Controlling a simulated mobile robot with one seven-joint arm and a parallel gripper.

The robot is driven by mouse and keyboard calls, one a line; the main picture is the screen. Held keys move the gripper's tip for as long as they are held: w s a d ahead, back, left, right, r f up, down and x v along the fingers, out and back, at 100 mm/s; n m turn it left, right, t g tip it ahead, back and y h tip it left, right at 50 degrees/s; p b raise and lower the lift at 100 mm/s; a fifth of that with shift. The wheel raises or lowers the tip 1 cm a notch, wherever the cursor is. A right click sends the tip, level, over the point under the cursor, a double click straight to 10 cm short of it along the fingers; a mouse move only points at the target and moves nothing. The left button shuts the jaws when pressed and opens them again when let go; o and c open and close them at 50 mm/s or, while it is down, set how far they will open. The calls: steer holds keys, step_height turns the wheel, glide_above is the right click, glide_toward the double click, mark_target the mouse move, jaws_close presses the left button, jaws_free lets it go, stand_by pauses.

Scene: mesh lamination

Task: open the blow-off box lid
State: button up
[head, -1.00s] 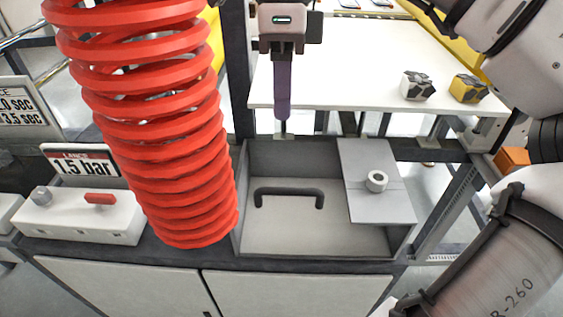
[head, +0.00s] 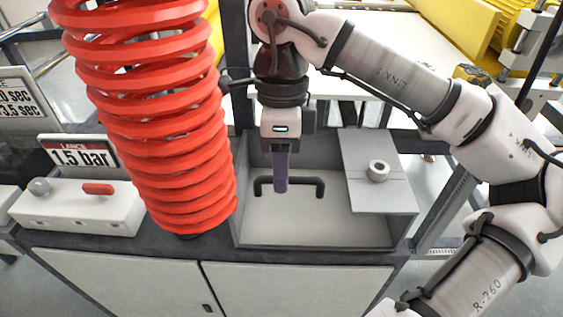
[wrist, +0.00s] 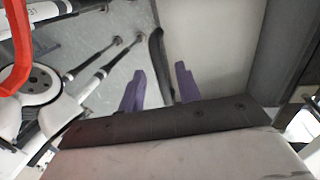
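The blow-off box (head: 245,225) is a grey open-looking box on the bench in the head view. A dark bar handle (head: 305,182) spans its left part, over a pale surface that appears to be the lid (head: 315,220); its edges are hard to make out. My gripper (head: 281,188) points down at the handle's middle, its purple fingers overlapping the bar in this view. In the wrist view the two fingers (wrist: 159,69) are apart, with the dark handle showing between them. Whether they touch it cannot be told.
A grey panel with a round ring (head: 378,171) covers the box's right part. A thick red coiled hose (head: 165,130) hangs close to the box's left. A white control unit (head: 80,208) and a "1.5 bar" sign (head: 80,154) stand further left. A white table (head: 345,55) lies behind.

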jaws_close()
steer(key=shift+r, duration=0.1)
stand_by(0.4)
